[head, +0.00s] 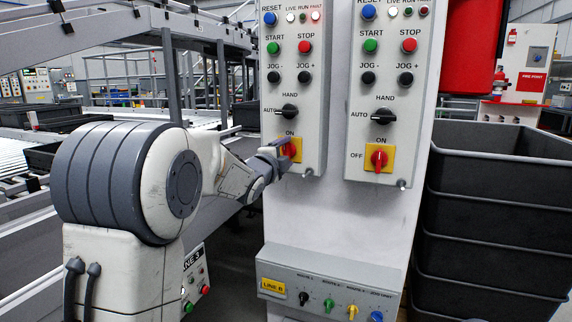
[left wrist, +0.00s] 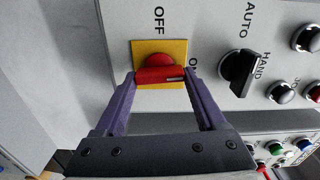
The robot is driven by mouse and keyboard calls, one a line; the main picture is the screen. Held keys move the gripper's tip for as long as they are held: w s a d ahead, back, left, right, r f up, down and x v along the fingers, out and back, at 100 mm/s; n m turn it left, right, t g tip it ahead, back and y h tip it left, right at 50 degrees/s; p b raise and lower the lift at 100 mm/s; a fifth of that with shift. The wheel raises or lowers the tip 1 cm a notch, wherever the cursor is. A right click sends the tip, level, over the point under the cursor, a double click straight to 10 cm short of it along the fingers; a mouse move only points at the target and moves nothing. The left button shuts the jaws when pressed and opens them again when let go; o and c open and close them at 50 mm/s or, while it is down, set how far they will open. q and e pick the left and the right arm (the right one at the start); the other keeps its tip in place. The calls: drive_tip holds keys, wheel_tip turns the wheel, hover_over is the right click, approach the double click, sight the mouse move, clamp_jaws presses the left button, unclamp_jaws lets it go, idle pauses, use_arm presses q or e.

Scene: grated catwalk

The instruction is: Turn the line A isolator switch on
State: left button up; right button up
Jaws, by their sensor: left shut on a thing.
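The left control panel (head: 297,95) carries a red rotary isolator switch (head: 292,150) on a yellow plate, partly hidden by my gripper in the head view. My left gripper (head: 280,150) is shut on its red handle. In the left wrist view the fingertips (left wrist: 160,76) touch the two ends of the handle (left wrist: 155,77). The handle's white mark is at the end toward ON. A similar isolator switch (head: 379,160) on the right panel (head: 390,95) stands upright, toward ON. No line A label is readable. My right gripper is not in view.
Below the panels is a grey box marked LINE B (head: 330,285) with several coloured knobs. Black AUTO/HAND selectors (head: 287,112) sit above the isolators. Stacked dark crates (head: 490,220) stand at the right. Conveyor rails (head: 30,230) run along the left.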

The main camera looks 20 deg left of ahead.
use_arm(q)
drive_tip(key=shift+f+m+b, duration=0.15)
drive_tip(key=shift+m+b, duration=0.3)
drive_tip(key=shift+m, duration=0.15)
drive_tip(key=o, duration=1.3)
drive_tip(key=s, duration=1)
drive_tip(key=shift+s+a+p, duration=0.15)
drive_tip(key=shift+s+p, duration=0.1)
drive_tip(key=shift+p, duration=0.05)
